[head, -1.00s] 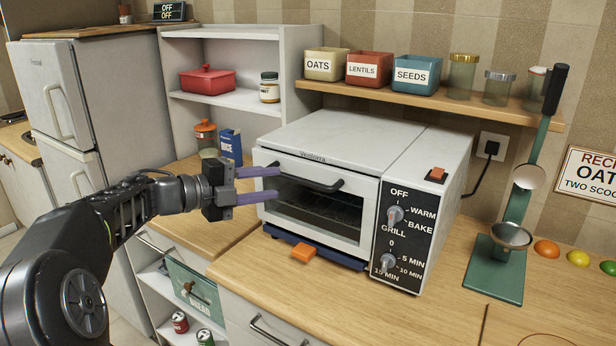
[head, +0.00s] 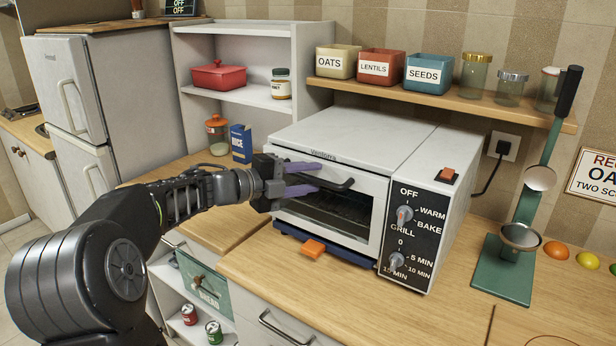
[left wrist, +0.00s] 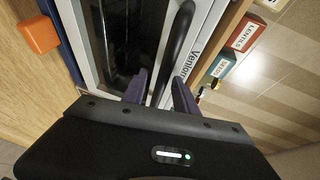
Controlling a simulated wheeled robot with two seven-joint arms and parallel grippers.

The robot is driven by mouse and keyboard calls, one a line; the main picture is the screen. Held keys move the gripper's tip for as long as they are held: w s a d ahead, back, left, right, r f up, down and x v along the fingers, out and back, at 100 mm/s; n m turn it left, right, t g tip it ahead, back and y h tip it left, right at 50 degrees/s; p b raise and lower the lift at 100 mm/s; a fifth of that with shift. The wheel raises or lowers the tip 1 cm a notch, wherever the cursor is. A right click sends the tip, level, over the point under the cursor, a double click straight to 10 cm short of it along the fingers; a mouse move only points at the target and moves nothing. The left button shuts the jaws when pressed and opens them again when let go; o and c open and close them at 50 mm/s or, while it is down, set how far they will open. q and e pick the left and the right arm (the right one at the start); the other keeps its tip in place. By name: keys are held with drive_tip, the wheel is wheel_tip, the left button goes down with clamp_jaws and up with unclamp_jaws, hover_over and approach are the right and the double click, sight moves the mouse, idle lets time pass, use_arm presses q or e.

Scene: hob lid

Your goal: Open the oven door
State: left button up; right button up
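The white toaster oven (head: 345,140) stands on the wooden counter with its glass door (head: 330,213) shut. Its black bar handle (head: 342,184) runs along the top of the door. My left gripper (head: 318,178) is at the left part of the handle, its purple fingers apart. In the left wrist view the handle (left wrist: 174,50) passes between the two fingertips (left wrist: 158,88), with gaps showing on both sides. My right gripper is not in view.
A control panel (head: 413,232) with two knobs is at the oven's right. A green stand with a scoop (head: 508,262) stands further right. A shelf with bins (head: 430,92) hangs behind.

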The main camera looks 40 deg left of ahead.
use_arm(q)
drive_tip(key=shift+c, duration=0.2)
clamp_jaws()
idle(1.1)
